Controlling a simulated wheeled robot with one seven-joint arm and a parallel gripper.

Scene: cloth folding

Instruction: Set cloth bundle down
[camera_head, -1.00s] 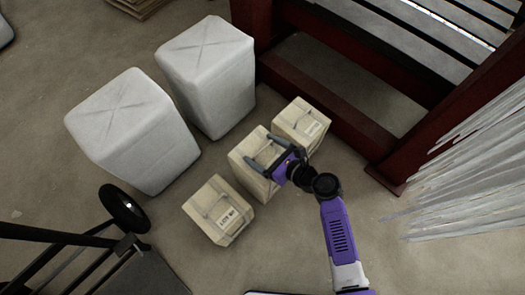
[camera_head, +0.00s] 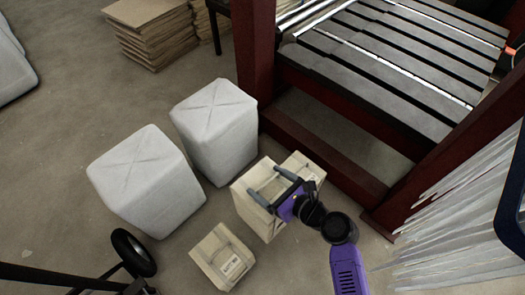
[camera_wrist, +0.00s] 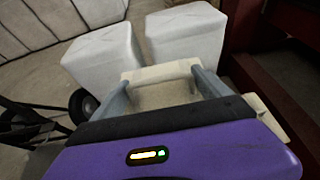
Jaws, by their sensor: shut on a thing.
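My gripper (camera_head: 272,186) is shut on a beige box-shaped cloth bundle (camera_head: 247,210), with one grey finger along each side of its top. The held bundle is upright; I cannot tell whether its base touches the floor. In the wrist view the gripper (camera_wrist: 163,86) has the bundle's pale top (camera_wrist: 160,97) between its fingers, and my purple hand hides its lower part. A second beige bundle (camera_head: 223,262) with a label lies apart on the floor at front left. A third (camera_head: 306,166) is behind and right of the held one, partly hidden by it.
Two large white wrapped blocks (camera_head: 147,185) (camera_head: 216,133) stand at left. A dark red frame (camera_head: 320,160) with a slatted deck is close behind right. White hanging strips (camera_head: 455,225) are at right. A black wheel (camera_head: 132,253) is at lower left. Flat boards (camera_head: 155,38) are stacked behind.

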